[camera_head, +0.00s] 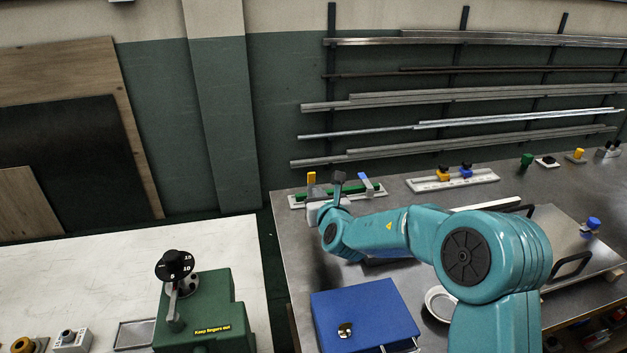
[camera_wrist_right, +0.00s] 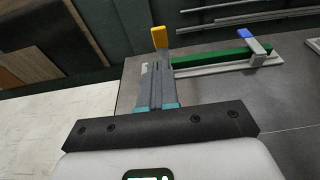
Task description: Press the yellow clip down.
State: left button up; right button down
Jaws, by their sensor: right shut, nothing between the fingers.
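The yellow clip (camera_head: 311,178) stands upright at the left end of a white base on the far edge of the metal bench. It also shows in the right wrist view (camera_wrist_right: 160,37), just beyond my fingertips. A green bar (camera_wrist_right: 213,58) lies along the base, with a blue-tipped clip (camera_wrist_right: 246,34) at its right end, leaning at a slant. My right gripper (camera_wrist_right: 154,68) is shut and empty. It points at the yellow clip's lower part, which the fingers hide; I cannot tell whether they touch. My left gripper is not in view.
A second white fixture (camera_head: 453,180) with yellow and blue knobs stands to the right. A blue box (camera_head: 365,312) and a white dish (camera_head: 438,303) are nearer on the bench. A green machine (camera_head: 205,310) stands at left. Metal rods (camera_head: 450,95) rack the wall behind.

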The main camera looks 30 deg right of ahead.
aim_at(311, 178)
jog(key=w+p, duration=0.1)
jog(key=w, duration=0.1)
jog(key=w+d, duration=0.1)
jog(key=w, duration=0.1)
jog(key=shift+w+d+r+p, duration=0.1)
jog(key=shift+w+p, duration=0.1)
jog(key=shift+p, duration=0.15)
jog(key=shift+w+d, duration=0.15)
jog(key=shift+w, duration=0.45)
